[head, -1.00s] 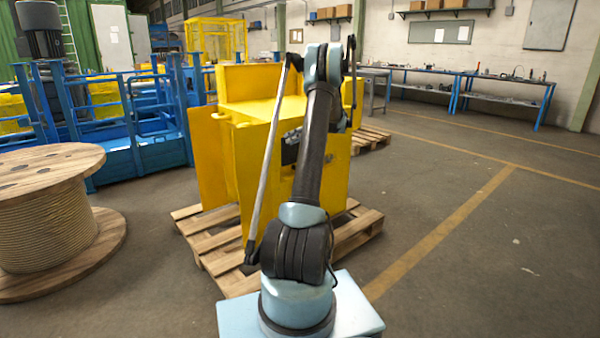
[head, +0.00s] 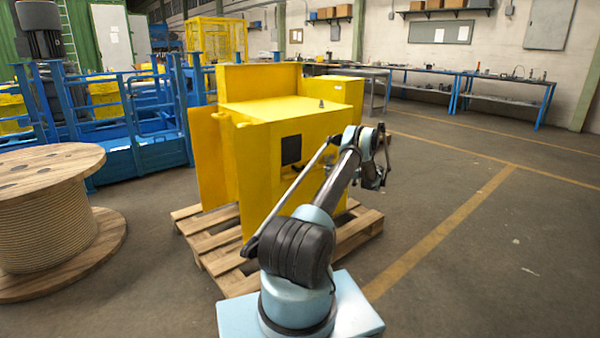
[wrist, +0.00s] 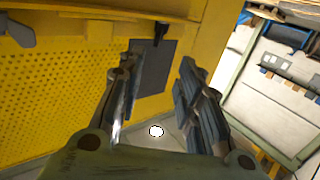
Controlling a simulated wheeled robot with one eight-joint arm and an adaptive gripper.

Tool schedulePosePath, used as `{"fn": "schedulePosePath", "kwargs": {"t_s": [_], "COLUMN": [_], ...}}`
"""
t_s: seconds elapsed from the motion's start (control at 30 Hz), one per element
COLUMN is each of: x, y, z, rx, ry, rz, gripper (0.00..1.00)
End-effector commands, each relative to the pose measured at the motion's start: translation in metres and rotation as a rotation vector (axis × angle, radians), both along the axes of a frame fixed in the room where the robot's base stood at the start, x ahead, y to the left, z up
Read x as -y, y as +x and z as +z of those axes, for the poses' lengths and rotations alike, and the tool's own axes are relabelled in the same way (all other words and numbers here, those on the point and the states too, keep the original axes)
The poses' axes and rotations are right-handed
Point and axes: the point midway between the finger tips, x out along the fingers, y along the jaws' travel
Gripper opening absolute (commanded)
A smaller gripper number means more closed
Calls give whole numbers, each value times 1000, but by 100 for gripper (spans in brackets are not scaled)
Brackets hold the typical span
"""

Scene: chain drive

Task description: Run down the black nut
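The yellow machine (head: 285,112) stands on a wooden pallet, with a dark square plate (head: 291,150) on its front. My gripper (head: 376,180) is at the right side of the machine in the head view, clear of its front. In the wrist view my gripper (wrist: 160,65) is open, with nothing between its fingers. Beyond the fingertips are a dark plate (wrist: 152,70) and a short black piece (wrist: 161,31) on yellow metal. I cannot tell whether that piece is the black nut.
The pallet (head: 215,248) juts out around the machine. A wooden cable reel (head: 45,215) stands at the left, with blue railings (head: 135,120) behind it. The floor to the right is open, up to the workbenches (head: 425,80) at the wall.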

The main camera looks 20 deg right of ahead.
Motion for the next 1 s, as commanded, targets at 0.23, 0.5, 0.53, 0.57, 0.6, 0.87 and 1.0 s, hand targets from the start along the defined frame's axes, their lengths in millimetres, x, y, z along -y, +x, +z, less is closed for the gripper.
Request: {"fn": "schedulePosePath", "kwargs": {"t_s": [0.23, 0.5, 0.53, 0.57, 0.6, 0.87, 1.0], "x": [2, -33, -37, -41, -47, -86, -106], "y": [-1, 21, 24, 27, 31, 56, 69], "z": [-10, -10, -10, -10, -9, -10, -10], "rx": [29, 28, 28, 28, 28, 27, 27], "ry": [3, 2, 2, 2, 2, 3, 3], "rz": [-3, -2, -3, -3, -2, -3, -2], "gripper": [33, 33, 33, 33, 33, 33, 33]}}
